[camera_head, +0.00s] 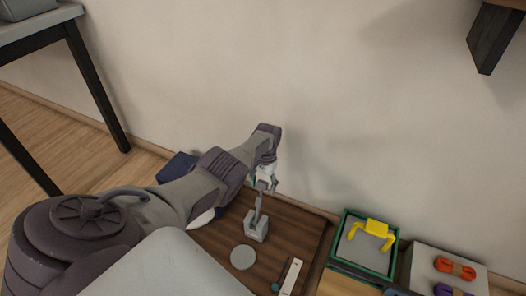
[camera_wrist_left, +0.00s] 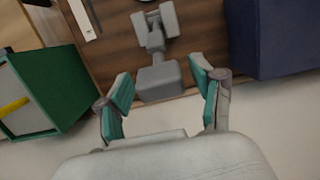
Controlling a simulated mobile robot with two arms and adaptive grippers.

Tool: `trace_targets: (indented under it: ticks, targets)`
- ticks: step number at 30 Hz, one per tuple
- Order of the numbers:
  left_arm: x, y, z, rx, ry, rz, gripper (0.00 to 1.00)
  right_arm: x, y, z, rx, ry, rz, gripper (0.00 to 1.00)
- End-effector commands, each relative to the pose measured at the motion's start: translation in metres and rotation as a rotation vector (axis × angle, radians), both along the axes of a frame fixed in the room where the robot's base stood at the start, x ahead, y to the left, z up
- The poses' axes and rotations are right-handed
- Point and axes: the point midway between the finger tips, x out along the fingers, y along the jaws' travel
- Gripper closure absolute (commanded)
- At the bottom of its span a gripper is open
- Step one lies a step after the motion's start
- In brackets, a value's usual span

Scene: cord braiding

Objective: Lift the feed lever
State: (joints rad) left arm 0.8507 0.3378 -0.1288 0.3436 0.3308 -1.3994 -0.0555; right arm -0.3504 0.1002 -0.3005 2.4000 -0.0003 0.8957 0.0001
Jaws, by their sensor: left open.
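The feed lever (camera_head: 259,203) is a grey arm rising from a small grey block (camera_head: 256,226) on a dark brown wooden board. My left gripper (camera_head: 265,181) is just above the lever's upper end in the head view. In the left wrist view my left gripper (camera_wrist_left: 163,82) is open, with teal pads on both fingers. The lever's broad grey end (camera_wrist_left: 158,83) shows between and just beyond the fingertips. I cannot tell whether they touch it. The lever's forked base is farther off in that view. My right gripper is not in view.
A grey disc (camera_head: 243,257) and a white bar (camera_head: 291,276) are on the brown board (camera_head: 300,240). A green-rimmed tray (camera_head: 343,227) with a yellow handle-shaped piece stands to the right. Beyond it is a grey box (camera_head: 423,268) with orange and purple cords. A blue box (camera_wrist_left: 275,40) is beside the lever.

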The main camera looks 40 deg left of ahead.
Motion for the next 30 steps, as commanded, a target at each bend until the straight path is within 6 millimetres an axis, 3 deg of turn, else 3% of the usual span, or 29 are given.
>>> trace_targets:
  ticks: [6,11,21,30]
  targets:
    - [0.000,0.001,0.002,0.001,0.002,0.001,0.33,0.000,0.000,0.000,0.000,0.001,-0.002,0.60]
    - [0.003,0.002,0.017,0.001,-0.001,-0.001,0.33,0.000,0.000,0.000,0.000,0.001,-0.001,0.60]
    - [0.016,0.004,0.088,0.000,-0.002,0.000,0.33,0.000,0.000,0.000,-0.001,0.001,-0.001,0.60]
    - [0.021,0.005,0.117,0.000,0.001,0.000,0.33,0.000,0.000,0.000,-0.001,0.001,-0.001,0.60]
